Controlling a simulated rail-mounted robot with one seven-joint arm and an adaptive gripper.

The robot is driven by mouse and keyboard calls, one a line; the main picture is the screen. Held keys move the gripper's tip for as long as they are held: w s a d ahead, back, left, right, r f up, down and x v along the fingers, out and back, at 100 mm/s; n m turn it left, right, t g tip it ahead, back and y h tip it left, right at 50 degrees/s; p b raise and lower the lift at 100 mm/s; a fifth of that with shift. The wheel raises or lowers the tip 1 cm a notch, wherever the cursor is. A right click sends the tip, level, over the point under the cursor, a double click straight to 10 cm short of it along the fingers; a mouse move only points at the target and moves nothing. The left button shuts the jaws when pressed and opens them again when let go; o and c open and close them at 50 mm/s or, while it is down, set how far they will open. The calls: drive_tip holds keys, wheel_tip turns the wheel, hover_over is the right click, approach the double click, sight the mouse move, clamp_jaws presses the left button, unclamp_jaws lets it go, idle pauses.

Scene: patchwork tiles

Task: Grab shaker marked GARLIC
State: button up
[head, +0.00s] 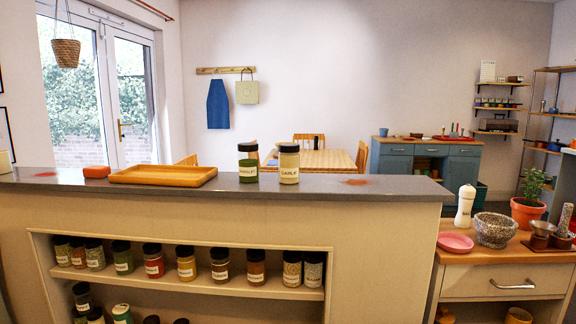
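The shaker marked GARLIC (289,165) stands upright on the dark counter (330,185). My gripper is not in view.
A wooden tray (163,175) and a red-orange block (97,171) lie on the counter to the left. Several spice jars fill the shelf below (186,264). A pepper mill (465,206), mortar (493,230) and pink dish (455,243) stand right.

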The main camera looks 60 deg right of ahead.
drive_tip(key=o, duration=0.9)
